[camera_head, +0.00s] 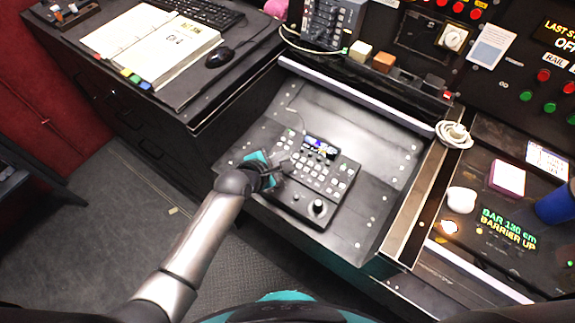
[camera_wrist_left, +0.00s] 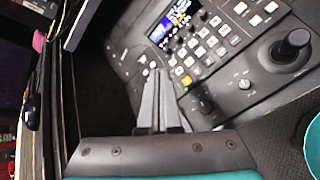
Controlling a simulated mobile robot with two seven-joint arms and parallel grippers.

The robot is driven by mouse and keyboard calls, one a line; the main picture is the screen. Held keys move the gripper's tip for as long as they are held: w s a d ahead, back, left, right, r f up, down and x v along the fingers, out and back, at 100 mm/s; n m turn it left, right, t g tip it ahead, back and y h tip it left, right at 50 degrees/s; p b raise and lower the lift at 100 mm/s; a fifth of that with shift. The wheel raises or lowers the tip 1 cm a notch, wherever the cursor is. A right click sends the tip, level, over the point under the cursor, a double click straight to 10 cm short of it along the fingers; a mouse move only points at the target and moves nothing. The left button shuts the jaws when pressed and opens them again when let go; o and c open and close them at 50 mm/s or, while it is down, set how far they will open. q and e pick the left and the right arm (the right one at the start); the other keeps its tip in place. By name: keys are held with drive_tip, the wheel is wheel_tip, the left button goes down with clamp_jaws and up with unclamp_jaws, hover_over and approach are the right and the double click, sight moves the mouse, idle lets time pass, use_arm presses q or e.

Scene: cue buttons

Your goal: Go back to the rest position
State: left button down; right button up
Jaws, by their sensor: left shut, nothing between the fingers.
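My left gripper (camera_head: 284,168) reaches in from the lower left and is over the left edge of a dark control panel (camera_head: 318,175) with several pale buttons, a small lit screen and a joystick. In the left wrist view the two fingers (camera_wrist_left: 158,82) are together, with nothing between them. The panel's buttons (camera_wrist_left: 208,42) are to the right of the fingertips there; I cannot tell whether the fingers touch the panel. My right gripper is in neither view.
A desk at the upper left holds an open binder (camera_head: 155,42), a mouse (camera_head: 220,57) and a keyboard (camera_head: 205,12). On the right console are a white cup (camera_head: 461,200), a blue cup (camera_head: 557,205) and a coiled cable (camera_head: 453,134). Open floor (camera_head: 110,200) lies at the lower left.

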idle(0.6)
use_arm(q)
drive_tip(key=s+a+r+m+g+y, duration=0.35)
drive_tip(key=s+a+m, duration=0.45)
drive_tip(key=s+m, duration=0.35)
drive_tip(key=s+a+r+m+g+y, duration=0.2)
drive_tip(key=s+a+r+m, duration=0.4)
drive_tip(key=s+m, duration=0.55)
wheel_tip(320, 180, down, 26)
drive_tip(key=s+a+g+b, duration=0.1)
drive_tip(key=s+b, duration=0.1)
drive_tip(key=b, duration=0.2)
drive_tip(key=s+a+f+g+b, duration=0.1)
drive_tip(key=s+a+f+b, duration=0.1)
drive_tip(key=s+f, duration=1.3)
wheel_tip(320, 180, down, 3)
drive_tip(key=shift+s+a+r+g+b, duration=0.1)
drive_tip(key=shift+s+a+g+b, duration=0.3)
drive_tip(key=shift+b, duration=0.15)
